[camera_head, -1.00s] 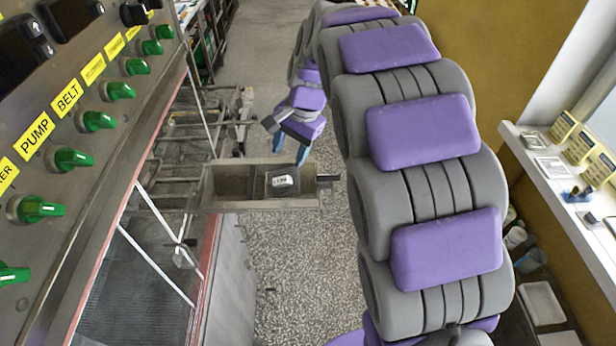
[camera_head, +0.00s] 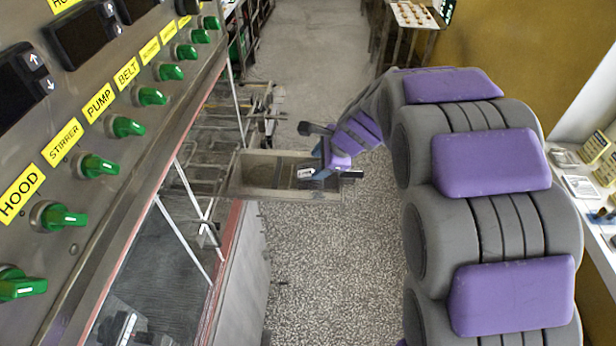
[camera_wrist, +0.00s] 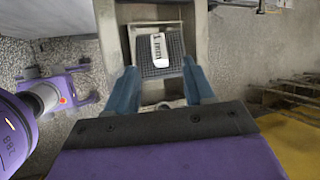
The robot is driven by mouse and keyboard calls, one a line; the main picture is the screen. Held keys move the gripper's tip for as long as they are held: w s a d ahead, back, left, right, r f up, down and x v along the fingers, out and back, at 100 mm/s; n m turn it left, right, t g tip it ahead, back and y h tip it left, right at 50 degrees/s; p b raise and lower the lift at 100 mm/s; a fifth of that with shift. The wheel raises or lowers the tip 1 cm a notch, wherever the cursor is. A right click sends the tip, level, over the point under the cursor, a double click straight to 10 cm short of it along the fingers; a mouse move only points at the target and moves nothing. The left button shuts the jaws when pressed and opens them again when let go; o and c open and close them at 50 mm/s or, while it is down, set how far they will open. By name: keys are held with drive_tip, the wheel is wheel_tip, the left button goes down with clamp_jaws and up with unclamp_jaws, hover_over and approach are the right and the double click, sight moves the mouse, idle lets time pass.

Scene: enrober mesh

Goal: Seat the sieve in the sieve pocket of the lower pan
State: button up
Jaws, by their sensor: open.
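The lower pan (camera_head: 243,187) is a grey metal trough that sticks out from the machine's side. In the wrist view its rim (camera_wrist: 202,35) surrounds a dark mesh square, which looks like the sieve (camera_wrist: 148,68). A white oblong piece with dark marks (camera_wrist: 158,47) lies on the mesh. I cannot tell whether the mesh sits flush in a pocket. My gripper (camera_wrist: 161,72) is open and empty, its blue fingers to either side of the mesh's near part. In the head view my gripper (camera_head: 322,168) is over the pan's right end and partly hides it.
The machine's control panel with green knobs (camera_head: 125,127) is at left. Metal racks (camera_head: 215,125) stand behind the pan. A shelf with small items (camera_head: 580,188) runs along the right wall. The speckled floor (camera_head: 330,270) in the middle is clear.

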sight(307, 172)
drive_tip(key=shift+x, duration=0.95)
drive_tip(key=shift+b+x, duration=0.5)
drive_tip(key=shift+x, duration=2.1)
drive_tip(key=shift+s+a+r, duration=0.1)
drive_tip(key=c, duration=0.4)
clamp_jaws()
